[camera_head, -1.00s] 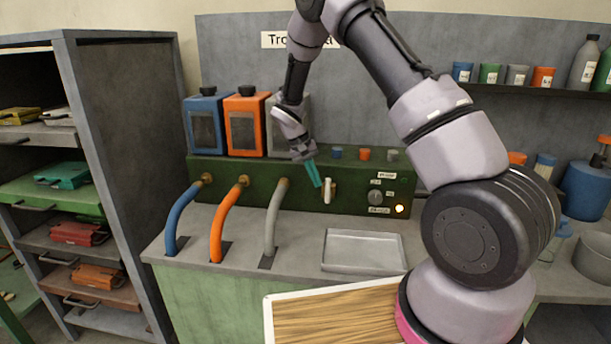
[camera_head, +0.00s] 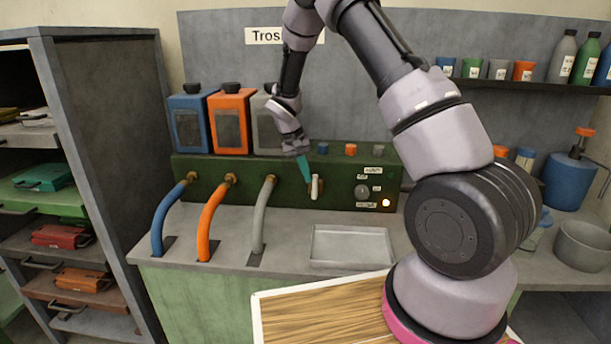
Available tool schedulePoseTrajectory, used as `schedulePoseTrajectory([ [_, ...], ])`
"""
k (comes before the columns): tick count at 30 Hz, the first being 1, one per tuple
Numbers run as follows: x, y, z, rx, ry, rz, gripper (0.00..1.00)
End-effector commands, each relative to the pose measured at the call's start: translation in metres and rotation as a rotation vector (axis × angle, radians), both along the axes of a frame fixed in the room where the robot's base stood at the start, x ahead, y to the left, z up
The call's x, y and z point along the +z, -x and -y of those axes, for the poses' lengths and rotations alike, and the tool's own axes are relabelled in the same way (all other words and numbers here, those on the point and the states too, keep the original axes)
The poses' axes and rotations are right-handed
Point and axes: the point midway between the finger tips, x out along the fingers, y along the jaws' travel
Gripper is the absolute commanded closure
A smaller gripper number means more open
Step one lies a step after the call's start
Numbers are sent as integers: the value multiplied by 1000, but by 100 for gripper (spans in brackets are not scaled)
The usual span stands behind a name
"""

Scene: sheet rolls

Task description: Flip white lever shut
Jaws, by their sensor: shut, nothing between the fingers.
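The white lever (camera_head: 315,187) is on the front of the green machine box (camera_head: 340,193), pointing up and down in the picture. My gripper (camera_head: 305,176) has teal fingers, shut and empty. Its tips are just left of the lever's upper part and appear very close to it; I cannot tell whether they touch. The fingers hide part of the box front beside the lever.
Blue (camera_head: 170,212), orange (camera_head: 210,215) and grey (camera_head: 263,215) hoses rise from the counter to the box, left of the lever. A metal tray (camera_head: 350,262) lies below on the counter. A dark knob (camera_head: 362,190) and a glowing lamp (camera_head: 386,202) sit to the right.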

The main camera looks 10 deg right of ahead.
Motion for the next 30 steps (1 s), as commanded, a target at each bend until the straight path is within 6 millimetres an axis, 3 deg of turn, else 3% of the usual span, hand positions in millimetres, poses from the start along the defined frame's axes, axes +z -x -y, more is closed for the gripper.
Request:
schedulePoseTrajectory([
  [11, 3, 3, 11, -4, -101, 33, 100],
  [30, 2, 14, 46, -11, -502, 164, 100],
])
